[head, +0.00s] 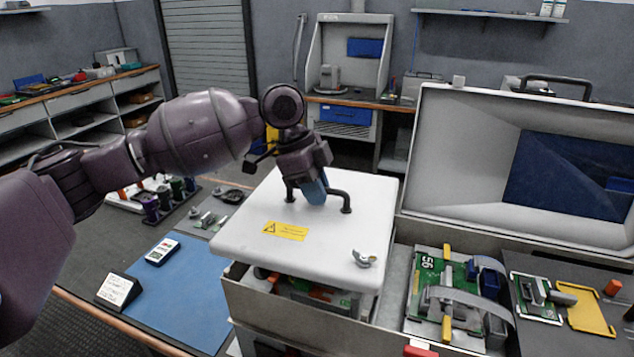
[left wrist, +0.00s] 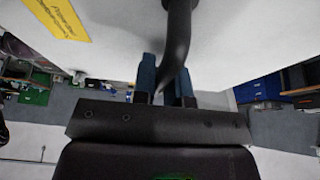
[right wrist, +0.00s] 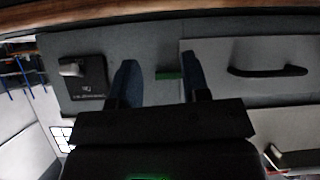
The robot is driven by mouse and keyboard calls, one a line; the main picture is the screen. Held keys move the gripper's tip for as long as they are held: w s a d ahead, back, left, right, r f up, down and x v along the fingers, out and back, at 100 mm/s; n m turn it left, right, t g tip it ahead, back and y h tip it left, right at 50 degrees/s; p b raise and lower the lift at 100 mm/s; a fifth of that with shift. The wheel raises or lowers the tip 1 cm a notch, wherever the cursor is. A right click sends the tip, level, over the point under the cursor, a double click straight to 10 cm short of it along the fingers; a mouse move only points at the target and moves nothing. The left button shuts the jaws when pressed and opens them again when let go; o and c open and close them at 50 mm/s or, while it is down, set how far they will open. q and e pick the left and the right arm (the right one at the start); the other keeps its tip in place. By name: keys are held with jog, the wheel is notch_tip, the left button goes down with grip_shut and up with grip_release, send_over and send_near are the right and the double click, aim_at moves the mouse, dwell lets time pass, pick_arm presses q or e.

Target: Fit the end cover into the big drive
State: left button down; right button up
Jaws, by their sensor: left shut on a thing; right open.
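The end cover (head: 250,245) is a white square plate with a black bar handle (head: 346,203), a yellow warning label and a silver wing-shaped latch (head: 365,259). My left gripper (head: 315,192) is shut on the handle; in the left wrist view the blue fingers (left wrist: 165,80) stand either side of the black bar. The cover is over the open grey housing, which I take as the big drive (head: 270,318). A gap with green and orange parts shows below its front edge; its rear seating is hidden. My right gripper (right wrist: 160,80) is open and empty, outside the head view.
An open grey case with a raised lid (head: 460,160) stands at right. A blue mat (head: 185,300) with a meter (head: 162,252) and a small sign (head: 118,290) is at left.

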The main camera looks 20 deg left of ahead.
aim_at(318, 211)
pick_arm(q)
jog(key=shift+w+r+m, duration=0.1)
jog(key=shift+w+m, duration=0.1)
jog(key=shift+m, duration=0.1)
jog(key=shift+f, duration=0.35)
jog(key=shift+f+b, duration=2.05)
jog(key=shift+f, duration=0.3)
pick_arm(e)
jog(key=shift+g, duration=0.3)
jog(key=f, duration=0.4)
jog(key=shift+s+f, duration=0.25)
jog(key=shift+a+r, duration=0.1)
pick_arm(q)
jog(key=shift+f, duration=0.7)
jog(key=c, duration=1.1)
grip_release()
